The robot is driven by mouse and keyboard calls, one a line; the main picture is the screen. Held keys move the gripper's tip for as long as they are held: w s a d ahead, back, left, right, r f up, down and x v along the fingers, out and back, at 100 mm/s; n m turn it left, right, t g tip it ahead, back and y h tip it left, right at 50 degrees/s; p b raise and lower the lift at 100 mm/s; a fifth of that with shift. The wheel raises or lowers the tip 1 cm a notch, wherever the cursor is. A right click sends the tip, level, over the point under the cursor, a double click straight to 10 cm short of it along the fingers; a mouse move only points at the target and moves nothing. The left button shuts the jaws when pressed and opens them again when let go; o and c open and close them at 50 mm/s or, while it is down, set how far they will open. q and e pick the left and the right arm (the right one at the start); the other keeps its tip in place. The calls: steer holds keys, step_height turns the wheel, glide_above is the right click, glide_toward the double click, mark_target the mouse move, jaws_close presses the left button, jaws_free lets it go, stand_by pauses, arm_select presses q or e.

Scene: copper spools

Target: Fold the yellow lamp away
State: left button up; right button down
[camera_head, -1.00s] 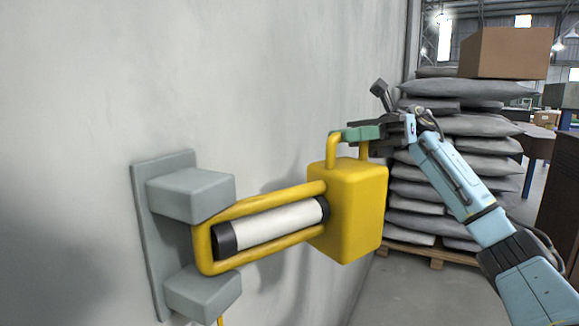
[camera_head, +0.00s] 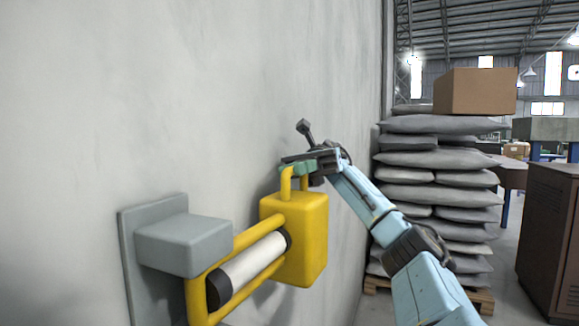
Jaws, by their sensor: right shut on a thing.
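The yellow lamp (camera_head: 292,240) is hinged on a grey wall bracket (camera_head: 186,243) and sticks out from the wall at an angle. Its frame holds a white tube with black ends (camera_head: 250,268). A yellow box with a handle on top forms its outer end. My right gripper (camera_head: 300,168) is shut on that handle, which has a green grip partly hidden by the fingers. The lower part of the bracket is cut off by the bottom of the picture. My left gripper is not in view.
A pale wall (camera_head: 250,80) runs along the left, close behind the lamp. Stacked grey sacks (camera_head: 435,190) on a wooden pallet stand at the right, with a cardboard box (camera_head: 475,91) on top. A brown cabinet (camera_head: 552,235) stands at the far right. Floor shows between them.

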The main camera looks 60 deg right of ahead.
steer(key=shift+w+f, duration=0.1)
steer(key=c, duration=1.4)
jaws_free()
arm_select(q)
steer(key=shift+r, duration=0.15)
arm_select(e)
steer(key=shift+r, duration=0.25)
